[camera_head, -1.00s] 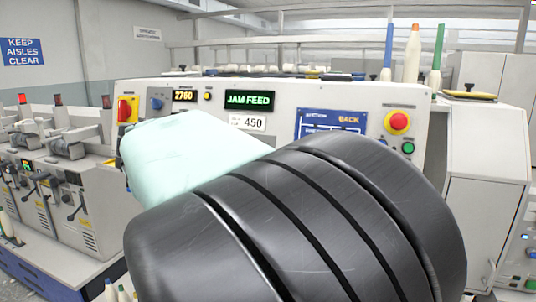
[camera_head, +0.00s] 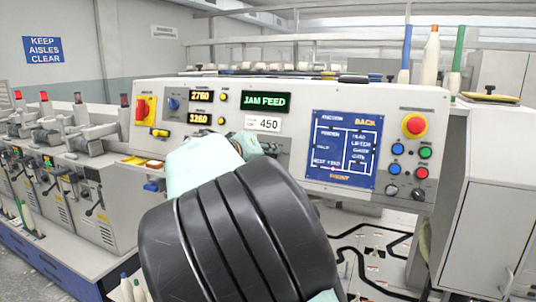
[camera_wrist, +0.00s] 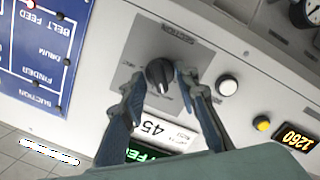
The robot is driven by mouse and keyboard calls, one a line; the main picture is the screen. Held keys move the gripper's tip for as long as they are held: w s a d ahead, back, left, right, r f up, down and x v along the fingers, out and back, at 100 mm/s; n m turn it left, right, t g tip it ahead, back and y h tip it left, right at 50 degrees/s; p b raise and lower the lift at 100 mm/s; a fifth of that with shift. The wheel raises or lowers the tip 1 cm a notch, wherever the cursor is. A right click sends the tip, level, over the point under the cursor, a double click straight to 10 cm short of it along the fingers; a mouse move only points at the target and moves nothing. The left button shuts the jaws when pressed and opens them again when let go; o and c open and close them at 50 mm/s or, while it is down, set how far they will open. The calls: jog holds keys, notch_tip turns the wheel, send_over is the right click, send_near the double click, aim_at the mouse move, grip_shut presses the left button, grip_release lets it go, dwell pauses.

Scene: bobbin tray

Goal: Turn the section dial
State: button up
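The section dial (camera_wrist: 159,73) is a dark round knob with a pale ridge, on a grey square plate with small upside-down lettering in the wrist view. My gripper (camera_wrist: 160,80) is open, one blue-grey finger to each side of the dial. A gap shows between the left finger and the dial; the right fingertip is close beside it, and I cannot tell whether it touches. In the head view my gripper (camera_head: 240,142) is at the control panel (camera_head: 290,100), below the 450 label (camera_head: 263,123), and my arm hides the dial.
A white button (camera_wrist: 227,85) and a yellow button (camera_wrist: 262,123) lie right of the dial in the wrist view. A blue diagram board (camera_head: 341,150), a red emergency button (camera_head: 414,125) and several coloured buttons are on the panel's right. A yellow-red switch (camera_head: 145,109) is on its left.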

jog(key=shift+c, duration=0.2)
grip_shut()
jog(key=shift+a+f+n+h+b, duration=0.15)
jog(key=shift+n+b, duration=0.35)
jog(key=shift+n, duration=1.4)
jog(key=shift+d+n+h+b, duration=0.15)
jog(key=shift+n+b, duration=0.3)
jog(key=shift+n, duration=1.45)
jog(key=shift+a, duration=0.1)
jog(key=shift+o, duration=0.2)
grip_release()
